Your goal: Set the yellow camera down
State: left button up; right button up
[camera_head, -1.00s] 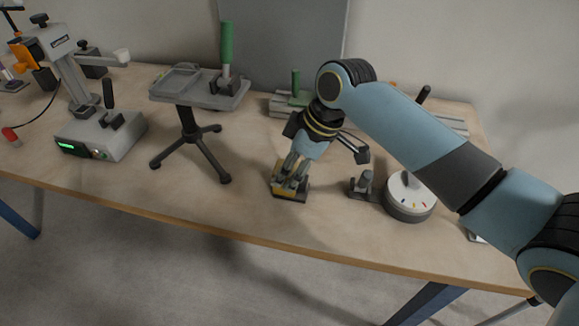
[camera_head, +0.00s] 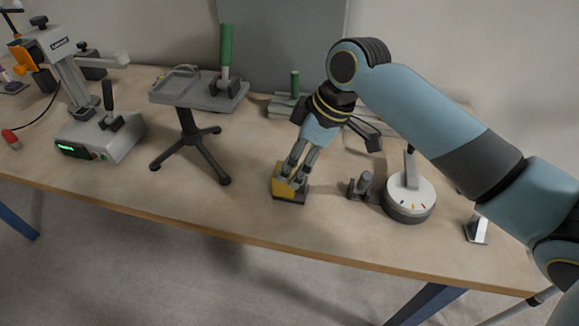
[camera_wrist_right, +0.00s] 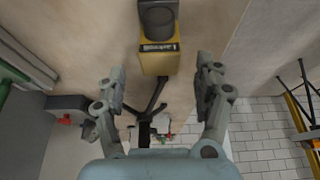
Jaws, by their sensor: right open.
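The yellow camera (camera_head: 282,185) stands on the workbench near its front edge, in the middle of the head view. In the right wrist view the yellow camera (camera_wrist_right: 157,62) shows its yellow body, a dark label strip and a dark round part. My right gripper (camera_head: 294,179) is just to the right of the camera in the head view. In the right wrist view its fingers (camera_wrist_right: 160,70) are spread wide, with a gap between each fingertip and the camera. The fingers hide part of the camera in the head view. My left gripper is in neither view.
On the workbench (camera_head: 240,214), a grey stand with a tray (camera_head: 170,88) is to the left. A round dial device (camera_head: 409,197) and a small dark clamp (camera_head: 361,186) are to the right. A grey instrument (camera_head: 100,138) is far left. Bare bench lies left of the camera.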

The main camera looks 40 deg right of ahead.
jog(key=v, duration=0.8)
jog(key=shift+r, duration=0.2)
jog(key=shift+s+f, duration=0.1)
jog(key=shift+s, duration=0.1)
